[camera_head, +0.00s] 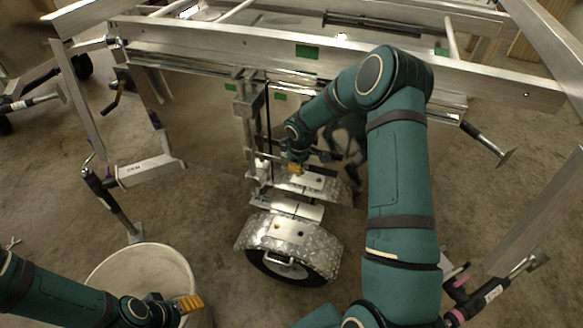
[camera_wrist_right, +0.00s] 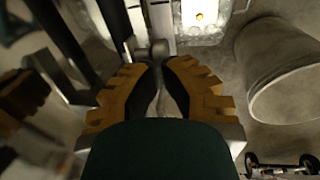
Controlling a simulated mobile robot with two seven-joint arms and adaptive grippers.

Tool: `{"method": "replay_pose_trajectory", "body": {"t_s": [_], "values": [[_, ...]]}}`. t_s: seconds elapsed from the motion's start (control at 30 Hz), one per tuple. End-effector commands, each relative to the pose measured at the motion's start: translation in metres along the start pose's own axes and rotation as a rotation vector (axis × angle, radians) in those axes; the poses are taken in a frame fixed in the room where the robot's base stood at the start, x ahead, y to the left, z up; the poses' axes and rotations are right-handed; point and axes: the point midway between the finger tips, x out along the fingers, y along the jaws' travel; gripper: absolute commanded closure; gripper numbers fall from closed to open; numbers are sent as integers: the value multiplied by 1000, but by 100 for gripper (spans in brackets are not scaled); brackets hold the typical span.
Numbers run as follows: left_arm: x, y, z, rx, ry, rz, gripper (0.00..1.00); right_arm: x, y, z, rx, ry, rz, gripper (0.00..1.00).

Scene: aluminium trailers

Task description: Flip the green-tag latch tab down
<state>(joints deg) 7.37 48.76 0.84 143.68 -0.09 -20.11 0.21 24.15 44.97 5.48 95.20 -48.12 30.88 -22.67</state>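Several green tags show in the head view: one on the upper rail (camera_head: 307,51), one below it (camera_head: 279,97) and one by the upright post (camera_head: 231,86). I cannot pick out the latch tab for certain. My right gripper (camera_head: 295,168) is low beside the trailer's upright, above the wheel fenders. In the right wrist view its two orange fingers (camera_wrist_right: 158,75) are close at the tips, with small grey rounded metal parts (camera_wrist_right: 158,48) just beyond; contact is unclear. My left gripper (camera_head: 190,303) is at the lower left, over the barrel's near rim; its opening is unclear.
An aluminium trailer frame (camera_head: 230,42) spans the back. A wheel under a diamond-plate fender (camera_head: 290,240) stands at centre. A pale barrel (camera_head: 145,262) is at lower left, and a barrel (camera_wrist_right: 285,75) shows in the wrist view. Concrete floor is open around the wheels.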

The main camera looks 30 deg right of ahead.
Motion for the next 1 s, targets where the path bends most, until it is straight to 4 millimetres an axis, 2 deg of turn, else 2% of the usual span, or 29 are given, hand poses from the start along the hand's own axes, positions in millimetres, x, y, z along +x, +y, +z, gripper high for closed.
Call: {"method": "replay_pose_trajectory", "body": {"t_s": [0.4, 0.73, 1.0], "values": [[11, -3, -1, 3, 4, 1, 33, 19, -2, 5, 39, 220, 4, 100], [8, -2, -1, 3, 4, 1, 33, 15, -1, 4, 37, 216, 4, 100], [0, 1, -2, 3, 4, 1, 33, 3, 1, 4, 36, 216, 4, 100]]}}
